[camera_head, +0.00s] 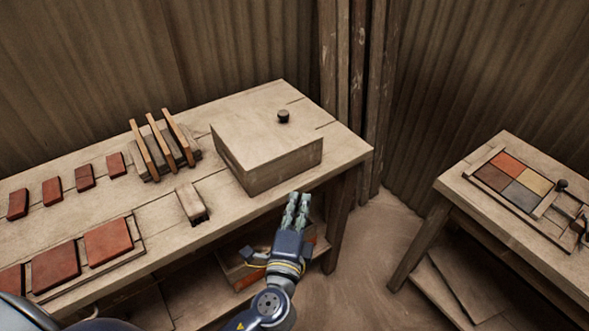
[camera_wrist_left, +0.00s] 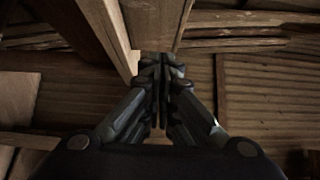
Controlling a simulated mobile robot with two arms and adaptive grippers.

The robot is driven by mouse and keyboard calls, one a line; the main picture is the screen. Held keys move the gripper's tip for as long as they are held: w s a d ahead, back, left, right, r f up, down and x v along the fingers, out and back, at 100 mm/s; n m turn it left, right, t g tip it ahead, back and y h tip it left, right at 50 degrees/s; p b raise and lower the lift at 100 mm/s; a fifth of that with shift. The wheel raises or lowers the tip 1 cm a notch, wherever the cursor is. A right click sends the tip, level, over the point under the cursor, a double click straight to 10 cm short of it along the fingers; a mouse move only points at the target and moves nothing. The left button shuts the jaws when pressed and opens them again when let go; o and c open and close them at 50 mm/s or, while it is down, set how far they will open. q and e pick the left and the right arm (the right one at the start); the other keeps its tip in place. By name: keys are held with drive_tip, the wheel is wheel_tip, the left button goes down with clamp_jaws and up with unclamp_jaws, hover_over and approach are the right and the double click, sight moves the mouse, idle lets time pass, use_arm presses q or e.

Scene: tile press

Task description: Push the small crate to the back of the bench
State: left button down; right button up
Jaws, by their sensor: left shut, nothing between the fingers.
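The small crate (camera_head: 283,169) is a plain wooden box with a flat top, near the right end of the wooden bench (camera_head: 337,154). It stands upright close to the bench's front edge. My left gripper (camera_head: 298,198) is shut and empty, its fingertips just in front of the bench edge, in line with the crate's front. I cannot tell whether they touch anything. In the left wrist view, the closed fingers (camera_wrist_left: 161,62) point at pale wooden boards that I cannot identify for sure. My right gripper is not in view.
A dark knob (camera_head: 283,117) shows by the crate's back; bare bench top lies around it. Left are a rack with upright slats (camera_head: 163,145), a small wooden block (camera_head: 191,203) and several red tiles (camera_head: 108,241). A second table (camera_head: 480,165) with coloured tiles stands at the right.

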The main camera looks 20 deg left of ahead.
use_arm(q)
drive_tip(key=p, duration=0.1)
approach(297, 160)
drive_tip(key=w+d, duration=0.2)
drive_tip(key=d, duration=0.1)
drive_tip(key=shift+w+a+p, duration=0.35)
drive_tip(key=shift+w+a, duration=0.3)
drive_tip(key=shift+a, duration=0.2)
drive_tip(key=shift+w+a+p, duration=0.3)
drive_tip(key=shift+w+a, duration=0.3)
drive_tip(key=shift+a, duration=0.25)
drive_tip(key=shift+a, duration=0.1)
drive_tip(key=w+a+b, duration=0.1)
drive_tip(key=w+a, duration=0.2)
drive_tip(key=a, duration=0.1)
drive_tip(key=w+a+b, duration=0.1)
drive_tip(key=w+a, duration=0.3)
drive_tip(key=a, duration=0.1)
drive_tip(key=w+a+b, duration=0.1)
drive_tip(key=w+a, duration=0.2)
drive_tip(key=a, duration=0.1)
drive_tip(key=shift+w+a+b, duration=0.3)
drive_tip(key=shift+w, duration=0.05)
